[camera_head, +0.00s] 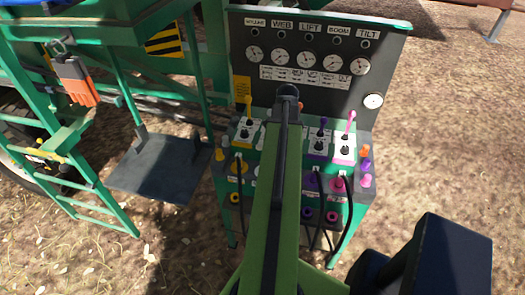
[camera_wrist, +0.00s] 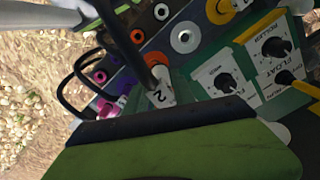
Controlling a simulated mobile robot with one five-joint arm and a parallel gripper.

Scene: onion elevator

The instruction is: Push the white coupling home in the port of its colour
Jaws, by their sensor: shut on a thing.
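The white coupling (camera_wrist: 161,92), marked 2 and with a black hose at its end, shows in the wrist view at the dark edge of my gripper (camera_wrist: 165,108). My gripper is shut on it. The white port (camera_wrist: 185,37) is a round white collar with a grey centre, higher in that view and a little right of the coupling. The coupling looks apart from the port, but its front end is hidden. In the head view my own arm covers my gripper, the coupling and most of the middle of the console.
The orange port (camera_wrist: 155,61) is beside the white one, the yellow port (camera_wrist: 219,10) on its other side. Black hoses hang from the purple (camera_head: 313,181) and pink (camera_head: 338,184) ports. Levers (camera_head: 248,106) rise above the ports; a gauge panel (camera_head: 310,60) stands behind.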

